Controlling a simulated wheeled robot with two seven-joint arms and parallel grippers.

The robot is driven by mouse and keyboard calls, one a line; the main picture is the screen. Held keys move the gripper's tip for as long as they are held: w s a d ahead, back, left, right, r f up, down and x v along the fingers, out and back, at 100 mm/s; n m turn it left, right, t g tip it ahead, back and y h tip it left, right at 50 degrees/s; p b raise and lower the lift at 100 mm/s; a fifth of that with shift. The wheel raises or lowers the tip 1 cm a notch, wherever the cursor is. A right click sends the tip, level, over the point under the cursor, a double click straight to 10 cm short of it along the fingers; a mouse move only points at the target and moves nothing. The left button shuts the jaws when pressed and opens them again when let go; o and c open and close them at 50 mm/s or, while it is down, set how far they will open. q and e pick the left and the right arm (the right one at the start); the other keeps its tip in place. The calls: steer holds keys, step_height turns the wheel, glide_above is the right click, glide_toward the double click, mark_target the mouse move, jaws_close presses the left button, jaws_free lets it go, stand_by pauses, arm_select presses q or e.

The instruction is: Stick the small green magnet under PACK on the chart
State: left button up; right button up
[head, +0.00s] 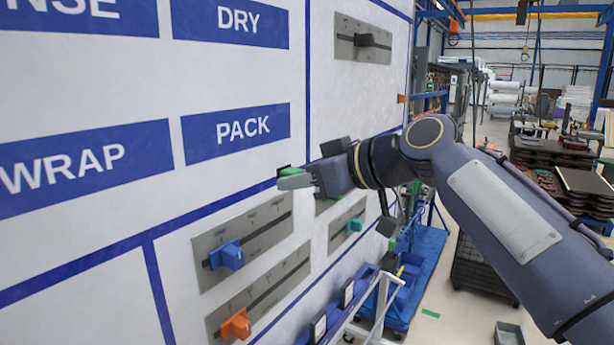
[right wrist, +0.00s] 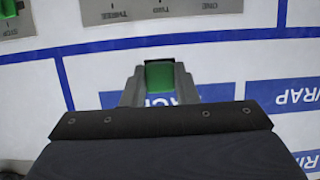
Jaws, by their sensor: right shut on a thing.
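The chart is a white board with blue labels and blue lines. The PACK label (head: 236,131) is to the right of WRAP (head: 75,165) and below DRY (head: 231,23). My right gripper (head: 291,178) is shut on the small green magnet (head: 290,170), to the right of and lower than PACK in the head view. In the right wrist view the magnet (right wrist: 160,75) sits between the fingertips, and the fingers partly cover the PACK label (right wrist: 190,93). I cannot tell whether the magnet touches the board. My left gripper is not in view.
Metal slider plates on the board below carry a blue knob (head: 227,256), an orange knob (head: 237,324) and a green knob (head: 355,225). A black knob (head: 372,40) is on a plate at upper right. A white rail (head: 378,305) and blue cart (head: 420,270) stand beyond the board.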

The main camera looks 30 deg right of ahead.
mark_target(249, 175)
steer(key=w, duration=0.1)
steer(key=w+a+p, duration=0.1)
steer(key=shift+w+a+r, duration=0.1)
steer(key=shift+w+a, duration=0.2)
steer(key=shift+w, duration=0.1)
steer(key=shift+w+a+p, duration=0.3)
steer(key=shift+w, duration=0.5)
steer(key=shift+w+a+p, duration=0.3)
steer(key=shift+w, duration=0.5)
steer(key=shift+w+a, duration=0.15)
steer(key=shift+w, duration=0.2)
steer(key=o, duration=1)
steer(key=shift+c, duration=0.2)
